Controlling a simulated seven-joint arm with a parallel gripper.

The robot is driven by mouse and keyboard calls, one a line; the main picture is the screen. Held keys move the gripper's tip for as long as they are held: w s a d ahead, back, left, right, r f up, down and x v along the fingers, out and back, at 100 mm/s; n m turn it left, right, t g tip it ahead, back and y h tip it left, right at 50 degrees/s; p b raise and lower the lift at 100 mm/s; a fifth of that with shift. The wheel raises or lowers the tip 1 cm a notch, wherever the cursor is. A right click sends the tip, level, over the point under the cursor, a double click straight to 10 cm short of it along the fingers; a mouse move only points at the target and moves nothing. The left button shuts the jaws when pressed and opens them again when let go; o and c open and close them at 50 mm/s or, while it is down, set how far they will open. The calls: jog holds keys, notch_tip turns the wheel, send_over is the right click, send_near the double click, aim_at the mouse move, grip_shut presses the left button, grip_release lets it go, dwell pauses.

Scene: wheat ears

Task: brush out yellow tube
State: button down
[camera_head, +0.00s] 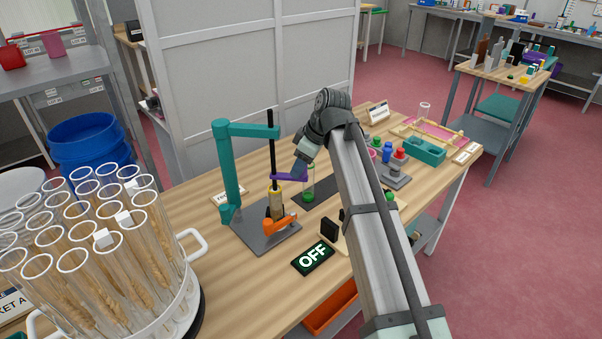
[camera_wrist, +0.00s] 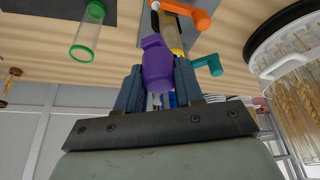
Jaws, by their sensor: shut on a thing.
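The yellow tube (camera_head: 275,204) stands upright in the teal stand (camera_head: 229,165) on a grey base plate. A dark upright rod (camera_head: 272,140) rises above the tube, in line with it. My gripper (camera_head: 299,168) is beside the stand, on its right, and is shut on a purple handle (camera_head: 288,177) that reaches toward the rod. In the wrist view the purple handle (camera_wrist: 156,62) sits between the fingers, and the yellow tube (camera_wrist: 171,32) is partly hidden behind it. An orange lever (camera_head: 281,224) is at the tube's lower end. The brush bristles cannot be made out.
An OFF sign (camera_head: 313,257) lies in front. A rack of tubes with wheat ears (camera_head: 180,315) fills the left front. A teal tray (camera_head: 425,151) is farther right.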

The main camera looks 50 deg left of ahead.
notch_tip(320, 180, up, 10)
jog(key=shift+r, duration=0.25)
jog(key=shift+a, duration=0.1)
jog(key=c, duration=0.7)
grip_release()
jog(key=v, duration=1.4)
jog(key=shift+w+f, duration=0.1)
jog(key=shift+f, duration=0.05)
